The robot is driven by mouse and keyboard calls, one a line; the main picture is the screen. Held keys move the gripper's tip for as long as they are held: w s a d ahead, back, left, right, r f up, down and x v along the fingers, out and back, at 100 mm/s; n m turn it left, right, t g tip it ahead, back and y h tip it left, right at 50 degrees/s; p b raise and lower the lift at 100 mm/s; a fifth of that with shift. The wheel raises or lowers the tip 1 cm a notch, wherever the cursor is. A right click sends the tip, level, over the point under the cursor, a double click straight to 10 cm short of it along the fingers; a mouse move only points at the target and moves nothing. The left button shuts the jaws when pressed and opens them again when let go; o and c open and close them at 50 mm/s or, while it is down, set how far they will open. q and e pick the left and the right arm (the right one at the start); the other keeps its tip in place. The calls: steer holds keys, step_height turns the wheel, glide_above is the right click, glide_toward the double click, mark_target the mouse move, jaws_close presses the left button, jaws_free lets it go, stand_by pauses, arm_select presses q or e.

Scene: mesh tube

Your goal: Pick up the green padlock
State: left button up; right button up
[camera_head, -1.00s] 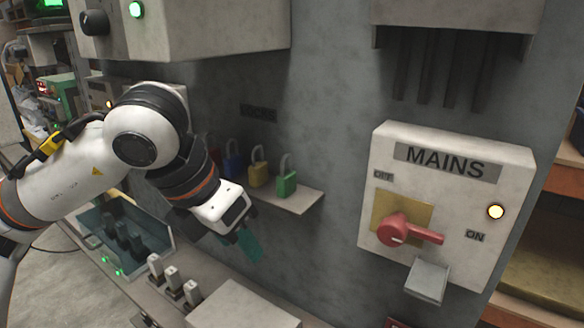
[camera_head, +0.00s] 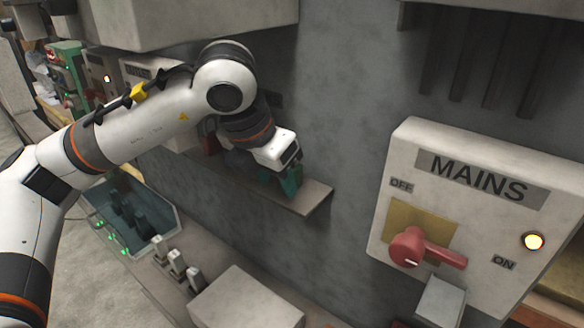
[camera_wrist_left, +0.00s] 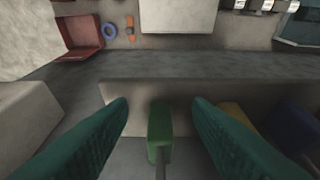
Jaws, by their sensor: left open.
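My left gripper (camera_head: 288,180) is at the small wall shelf (camera_head: 313,198) in the head view, its teal fingers near the shelf's right end. In the left wrist view the left gripper (camera_wrist_left: 160,105) is open, one finger on each side of the green padlock (camera_wrist_left: 160,130). Gaps show between the padlock and both fingers. The green padlock cannot be made out in the head view, where the gripper covers that spot. A yellow padlock (camera_wrist_left: 232,117) and a blue padlock (camera_wrist_left: 290,125) are right of the fingers in the wrist view. My right gripper is not in view.
A MAINS box (camera_head: 490,215) with a red handle (camera_head: 425,252) is on the wall at the right. A red padlock (camera_head: 209,144) shows behind my arm. A pale box (camera_head: 245,300) and a bin (camera_head: 165,205) are below the shelf. The shelf's right end is bare.

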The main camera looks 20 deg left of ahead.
mark_target(297, 172)
arm_select(q)
steer(key=w+p, duration=0.1)
steer(key=w+d+p, duration=0.1)
steer(key=w, duration=0.3)
steer(key=shift+d+f+p, duration=0.35)
steer(key=shift+d+p, duration=0.05)
steer(key=shift+f, duration=0.2)
steer(key=shift+a, duration=0.1)
steer(key=shift+c, duration=1)
jaws_close()
